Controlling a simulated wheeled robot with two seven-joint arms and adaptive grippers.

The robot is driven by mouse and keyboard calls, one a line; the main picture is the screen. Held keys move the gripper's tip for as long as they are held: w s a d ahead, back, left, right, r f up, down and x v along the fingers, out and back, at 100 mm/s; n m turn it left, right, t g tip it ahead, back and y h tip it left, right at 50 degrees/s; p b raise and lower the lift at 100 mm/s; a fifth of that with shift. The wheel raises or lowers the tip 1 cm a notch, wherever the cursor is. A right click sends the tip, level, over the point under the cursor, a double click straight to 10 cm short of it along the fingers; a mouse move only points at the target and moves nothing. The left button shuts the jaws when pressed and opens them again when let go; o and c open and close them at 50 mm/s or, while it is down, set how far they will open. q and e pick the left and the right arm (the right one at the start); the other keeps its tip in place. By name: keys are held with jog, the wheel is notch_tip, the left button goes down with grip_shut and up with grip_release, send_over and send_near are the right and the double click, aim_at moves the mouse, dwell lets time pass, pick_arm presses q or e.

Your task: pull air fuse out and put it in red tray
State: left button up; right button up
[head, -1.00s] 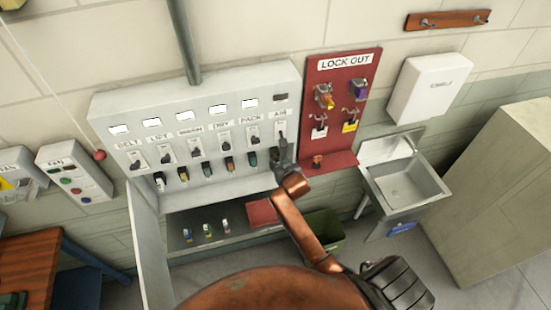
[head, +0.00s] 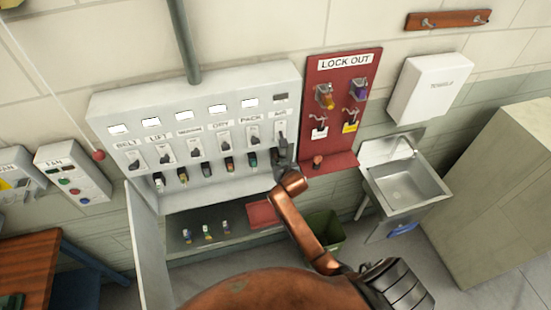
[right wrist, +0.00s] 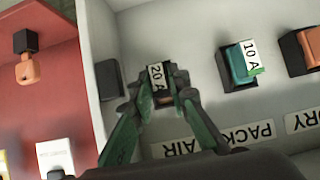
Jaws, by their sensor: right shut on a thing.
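My right gripper (head: 284,163) is at the right end of the grey fuse panel, under the AIR switch. In the right wrist view its green-sided fingers (right wrist: 165,97) are shut on the air fuse (right wrist: 157,76), which carries a white 20 A label. The fuse is at the panel face above the upside-down AIR label; I cannot tell whether it is still seated. The gripper hides the fuse in the head view. The red tray (head: 262,213) lies on the shelf below the panel, beneath the gripper. My left gripper is not in view.
A teal 10 A fuse (right wrist: 240,66) sits beside the gripper in the PACK place. Several small fuses (head: 207,232) stand on the shelf left of the tray. The red lockout board (head: 340,110) is close on the right. A green bin (head: 325,228) stands below.

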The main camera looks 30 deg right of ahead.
jog(key=shift+s, duration=0.15)
grip_shut()
jog(key=shift+s+a+p, duration=0.2)
jog(key=shift+s+a, duration=0.05)
jog(key=shift+s, duration=0.7)
jog(key=shift+s+a+p, duration=0.2)
jog(key=shift+s+p, duration=0.05)
jog(key=shift+s, duration=0.65)
jog(key=shift+s+a+p, duration=0.2)
jog(key=shift+s+a, duration=0.05)
jog(key=shift+s, duration=0.7)
jog(key=shift+s+a, duration=0.25)
jog(key=shift+s, duration=0.75)
jog(key=shift+s+a, duration=0.25)
jog(key=shift+s, duration=0.7)
